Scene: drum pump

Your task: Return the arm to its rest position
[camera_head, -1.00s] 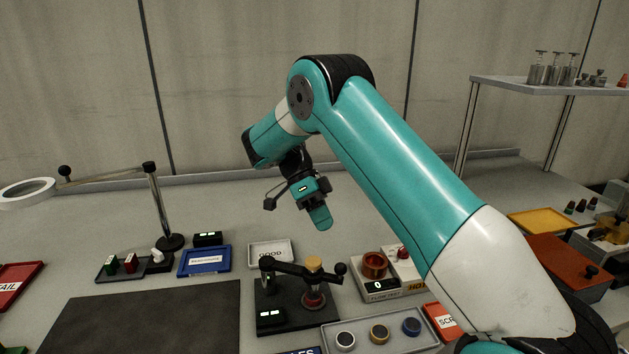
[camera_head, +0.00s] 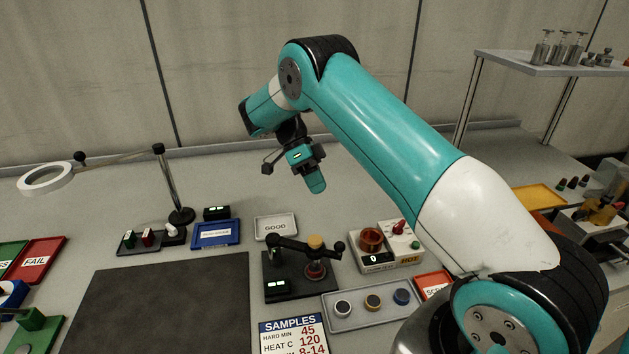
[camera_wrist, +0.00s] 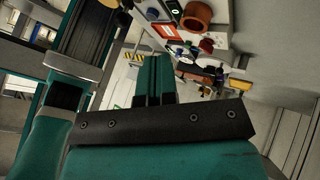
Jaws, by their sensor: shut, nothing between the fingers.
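My gripper (camera_head: 315,184) hangs in the air over the back of the bench, above and behind the small press with the black lever. Its fingers are shut together with nothing between them. In the wrist view the closed teal fingers (camera_wrist: 153,80) point toward bench items seen at a tilt. My arm is bent, with its elbow high and its forearm sloping down to the left. The gripper touches nothing.
Below stand the black lever press (camera_head: 300,268), the copper cup on the heat unit (camera_head: 378,262), a grey tray with several round caps (camera_head: 335,322) and the GOOD tray (camera_head: 261,228). A lamp (camera_head: 168,190) stands left. A shelf (camera_head: 530,66) rises at the right.

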